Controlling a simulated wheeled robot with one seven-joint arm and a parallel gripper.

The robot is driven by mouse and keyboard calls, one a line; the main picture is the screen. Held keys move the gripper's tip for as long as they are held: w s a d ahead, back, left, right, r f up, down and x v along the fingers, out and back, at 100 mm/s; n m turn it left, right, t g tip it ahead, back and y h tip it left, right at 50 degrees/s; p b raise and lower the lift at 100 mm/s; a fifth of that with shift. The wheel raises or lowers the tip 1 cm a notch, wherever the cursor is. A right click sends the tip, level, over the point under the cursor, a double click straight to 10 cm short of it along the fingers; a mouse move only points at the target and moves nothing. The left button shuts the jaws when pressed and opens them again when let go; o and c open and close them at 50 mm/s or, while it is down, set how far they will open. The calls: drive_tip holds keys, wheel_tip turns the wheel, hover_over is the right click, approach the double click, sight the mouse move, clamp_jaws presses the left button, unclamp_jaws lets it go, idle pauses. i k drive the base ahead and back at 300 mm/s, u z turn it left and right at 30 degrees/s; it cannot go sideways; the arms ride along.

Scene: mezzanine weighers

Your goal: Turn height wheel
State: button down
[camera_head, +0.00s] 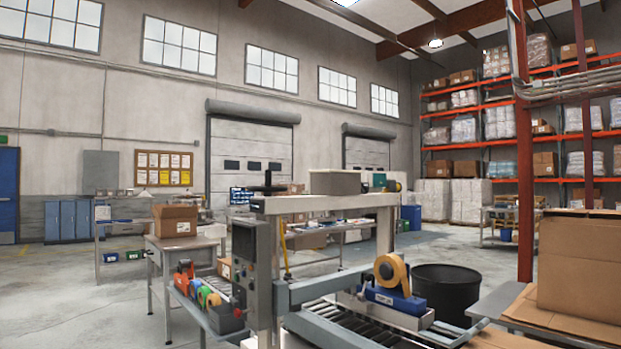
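A carton-sealer-like machine with a pale beam (330,203) across its top stands in the middle foreground. A flat black wheel-like part (268,189) with a short upright stub sits on top of the beam's left end; it looks like the height wheel. It is seen nearly edge-on, so its turn position cannot be told. A grey control box (243,258) with buttons is fixed to the machine's left post below it. Neither my gripper nor my arm shows in this view.
A roller conveyor (345,325) with a blue tape dispenser (392,291) lies in front. A black bin (443,291) stands to its right. A large cardboard box (580,262) is on a table at right. A bench with a carton (175,220) stands left. The left floor is open.

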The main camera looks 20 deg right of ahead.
sight(268, 190)
drive_tip(key=z, duration=0.45)
drive_tip(key=i, duration=0.9)
